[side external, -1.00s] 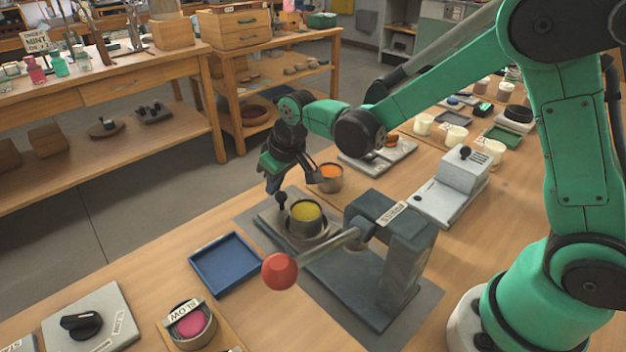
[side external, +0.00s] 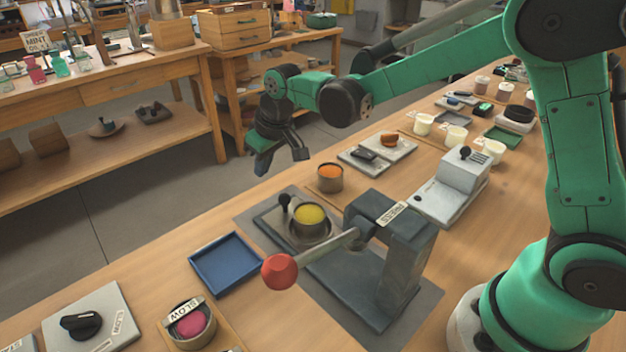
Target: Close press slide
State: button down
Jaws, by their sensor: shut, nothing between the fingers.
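The press (side external: 405,245) is a dark grey stand with a label, and its lever ends in a red ball (side external: 279,272). Its slide (side external: 268,219) is a grey plate at the front left of the press base, with a black upright knob (side external: 284,202). A metal cup of yellow material (side external: 310,217) sits on the slide, in front of the press column and partly behind the lever. My gripper (side external: 264,160) is shut and empty, raised beyond the slide and up-left of the knob, touching nothing.
A blue tray (side external: 226,264) lies left of the press. A cup of orange material (side external: 330,178) stands behind it. A light grey device (side external: 455,185) stands to the right. A dial plate (side external: 85,322) and a pink-filled container (side external: 190,322) are at the front left.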

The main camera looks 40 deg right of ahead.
aim_at(284, 200)
jog(key=w+v, duration=0.1)
jog(key=v, duration=0.6)
jog(key=x, duration=0.9)
jog(key=shift+s+a+f, duration=0.15)
jog(key=shift+s, duration=0.05)
jog(key=shift+s+f, duration=0.2)
jog(key=shift+f, duration=0.1)
jog(key=shift+s+d+f, duration=0.15)
jog(key=shift+s+d, duration=0.05)
jog(key=shift+s, duration=0.65)
jog(key=shift+s+d+f, duration=0.1)
jog(key=shift+s+d, duration=0.1)
jog(key=shift+s, duration=0.65)
jog(key=shift+s, duration=1.7)
jog(key=shift+w, duration=0.15)
